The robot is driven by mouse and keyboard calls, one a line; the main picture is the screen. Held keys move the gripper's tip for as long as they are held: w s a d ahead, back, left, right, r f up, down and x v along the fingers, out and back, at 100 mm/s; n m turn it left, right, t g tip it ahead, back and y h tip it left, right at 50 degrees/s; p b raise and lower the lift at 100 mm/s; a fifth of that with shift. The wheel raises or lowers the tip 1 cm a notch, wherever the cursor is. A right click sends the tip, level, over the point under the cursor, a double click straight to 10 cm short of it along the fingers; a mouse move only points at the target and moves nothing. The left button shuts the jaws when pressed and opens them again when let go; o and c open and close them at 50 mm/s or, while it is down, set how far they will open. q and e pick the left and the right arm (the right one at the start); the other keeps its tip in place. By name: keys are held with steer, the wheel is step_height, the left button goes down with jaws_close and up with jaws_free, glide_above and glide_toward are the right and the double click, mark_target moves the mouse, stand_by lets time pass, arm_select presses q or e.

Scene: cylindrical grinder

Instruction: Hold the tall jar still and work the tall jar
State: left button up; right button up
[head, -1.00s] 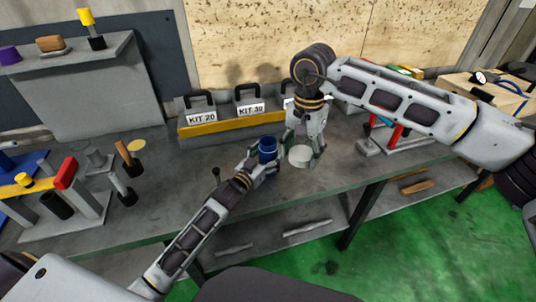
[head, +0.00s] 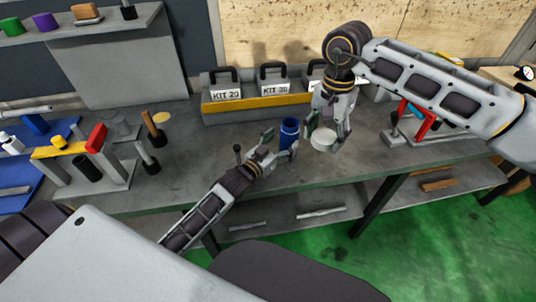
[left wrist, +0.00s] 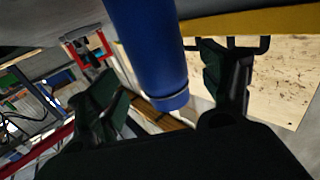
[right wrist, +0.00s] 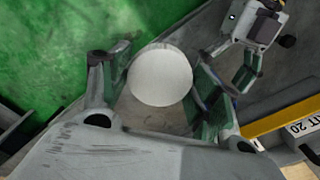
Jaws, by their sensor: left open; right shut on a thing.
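The tall jar (head: 289,134) is a blue cylinder standing upright on the grey bench. It fills the upper middle of the left wrist view (left wrist: 150,50). My left gripper (head: 280,146) is open at the jar, its fingers spread to either side of it; contact cannot be told. My right gripper (head: 327,128) points down, just right of the jar, shut on a white round lid (head: 323,140). In the right wrist view the lid (right wrist: 160,76) sits between the green finger pads. Whether the lid touches the bench is unclear.
A long tray with kit boxes (head: 262,101) stands behind the jar. A rack with a red block (head: 96,138) and upright handled pieces are at left. A red-framed stand (head: 415,119) is at right. The bench's front edge is close to my left arm.

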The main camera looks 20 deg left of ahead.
arm_select(q)
steer(key=shift+v, duration=3.7)
steer(key=shift+s, duration=0.15)
